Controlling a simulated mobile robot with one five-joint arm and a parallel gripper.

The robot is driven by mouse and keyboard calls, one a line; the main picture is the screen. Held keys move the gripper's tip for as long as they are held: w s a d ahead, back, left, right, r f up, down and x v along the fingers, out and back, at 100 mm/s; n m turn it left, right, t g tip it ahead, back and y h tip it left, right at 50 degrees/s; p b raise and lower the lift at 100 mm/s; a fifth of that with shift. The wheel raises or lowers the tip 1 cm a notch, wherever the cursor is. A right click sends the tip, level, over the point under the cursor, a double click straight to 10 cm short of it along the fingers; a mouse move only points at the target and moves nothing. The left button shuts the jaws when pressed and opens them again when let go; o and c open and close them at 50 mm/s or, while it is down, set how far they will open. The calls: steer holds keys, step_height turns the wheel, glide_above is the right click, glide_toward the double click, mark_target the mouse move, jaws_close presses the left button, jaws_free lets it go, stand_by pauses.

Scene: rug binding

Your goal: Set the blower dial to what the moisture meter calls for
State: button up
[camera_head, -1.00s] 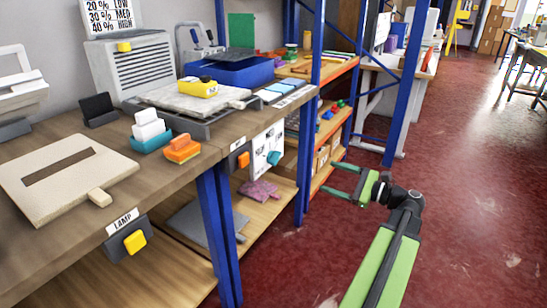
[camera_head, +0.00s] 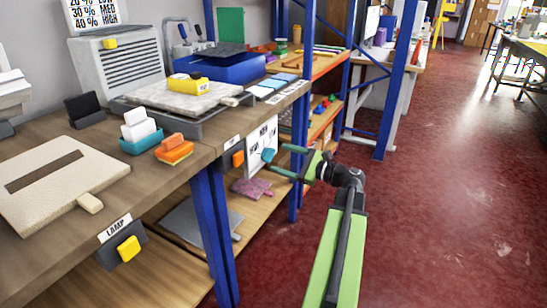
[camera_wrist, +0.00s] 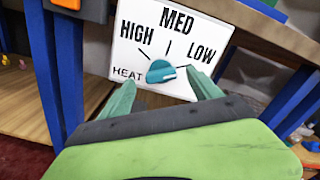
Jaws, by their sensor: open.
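The teal dial (camera_wrist: 161,71) sits on a white panel (camera_wrist: 125,48) marked HIGH, MED, LOW and HEAT. A pale mark on its right side seems to face LOW, but I cannot be sure. The dial also shows in the head view (camera_head: 268,155). My gripper (camera_wrist: 162,82) is open, its fingers on either side of the dial in the wrist view; contact cannot be told. It also shows in the head view (camera_head: 281,159). The yellow moisture meter (camera_head: 188,86) lies on a pale slab; its reading is too small to read. A chart (camera_head: 95,14) pairs 20% LOW, 30% MED, 40% HIGH.
The grey louvred blower (camera_head: 117,62) stands at the back of the bench. An orange switch (camera_head: 238,158) is left of the panel; a yellow LAMP switch (camera_head: 128,248) is further left. Blue posts (camera_head: 305,110) stand near the panel.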

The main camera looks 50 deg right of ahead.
mark_target(272, 155)
steer(key=shift+x, duration=1.95)
steer(key=shift+c, duration=0.3)
